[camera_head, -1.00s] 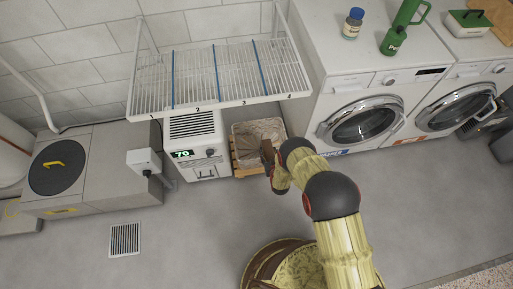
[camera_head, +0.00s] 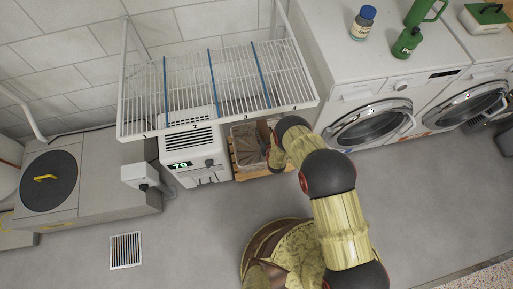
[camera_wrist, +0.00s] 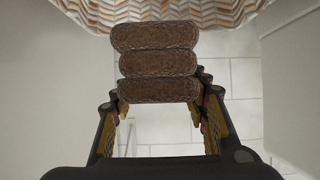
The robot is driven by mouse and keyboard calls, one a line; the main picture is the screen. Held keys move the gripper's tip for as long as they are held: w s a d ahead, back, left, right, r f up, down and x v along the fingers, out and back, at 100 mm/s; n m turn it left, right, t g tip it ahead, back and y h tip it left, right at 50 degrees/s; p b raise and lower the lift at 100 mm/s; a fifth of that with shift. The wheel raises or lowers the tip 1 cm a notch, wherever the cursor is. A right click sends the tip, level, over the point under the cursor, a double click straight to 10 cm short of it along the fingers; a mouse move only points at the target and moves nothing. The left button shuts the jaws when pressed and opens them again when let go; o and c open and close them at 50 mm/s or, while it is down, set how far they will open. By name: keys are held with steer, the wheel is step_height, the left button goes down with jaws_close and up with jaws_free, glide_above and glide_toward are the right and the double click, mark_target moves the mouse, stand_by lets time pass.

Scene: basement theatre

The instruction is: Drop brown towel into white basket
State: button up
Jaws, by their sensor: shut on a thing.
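A brown towel (camera_wrist: 157,62), folded into three thick rolls, sits between the fingers of my gripper (camera_wrist: 160,103) in the wrist view. The gripper is shut on it. The white basket (camera_head: 241,129) is on the floor in the head view, between the white appliance and the washing machines. My gripper (camera_head: 272,155) is at the right side of the basket's opening, and the arm hides part of the basket. A pale chevron-patterned surface (camera_wrist: 165,14) lies beyond the towel at the top of the wrist view. The head view is too small to show the towel clearly.
A white wire rack (camera_head: 215,88) with blue dividers hangs above the basket's left side. A white appliance (camera_head: 192,160) with a lit display stands left of the basket. A washing machine (camera_head: 365,115) stands to the right. The floor in front is mostly clear.

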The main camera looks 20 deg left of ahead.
step_height(320, 180, down, 5)
steer(key=b, duration=0.3)
steer(key=shift+f, duration=0.15)
steer(key=o, duration=1.2)
steer(key=shift+o, duration=0.3)
steer(key=shift+s, duration=0.1)
steer(key=v, duration=1.2)
steer(key=shift+f, duration=0.1)
